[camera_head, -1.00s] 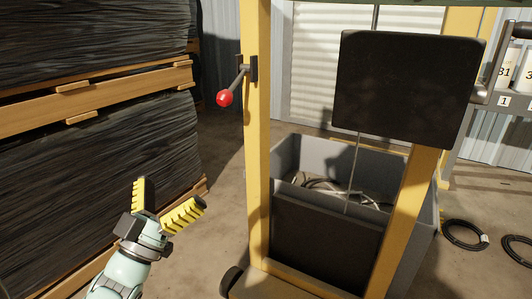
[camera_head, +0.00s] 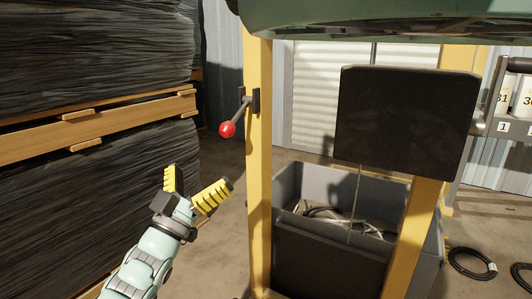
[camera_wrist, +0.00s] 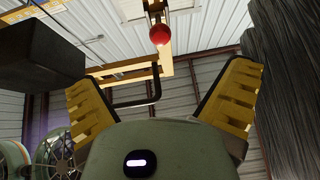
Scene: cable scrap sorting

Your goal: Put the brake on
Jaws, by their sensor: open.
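The brake lever with a red ball knob (camera_head: 227,129) is mounted on the left yellow post (camera_head: 258,170) of the frame. Its dark arm slopes down and left from a bracket on the post. In the wrist view the red knob (camera_wrist: 160,34) shows at the top, between and beyond the fingers. My gripper (camera_head: 192,185) has yellow ribbed fingers spread apart. It is open and empty, below and left of the knob, not touching it. It also shows in the wrist view (camera_wrist: 165,100).
A grey bin (camera_head: 425,200) with cable scrap stands behind the frame. Stacked dark bundles on wooden boards (camera_head: 100,125) fill the left side. Black cable coils (camera_head: 470,264) lie on the floor at right. A crank handle (camera_head: 490,100) is at right.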

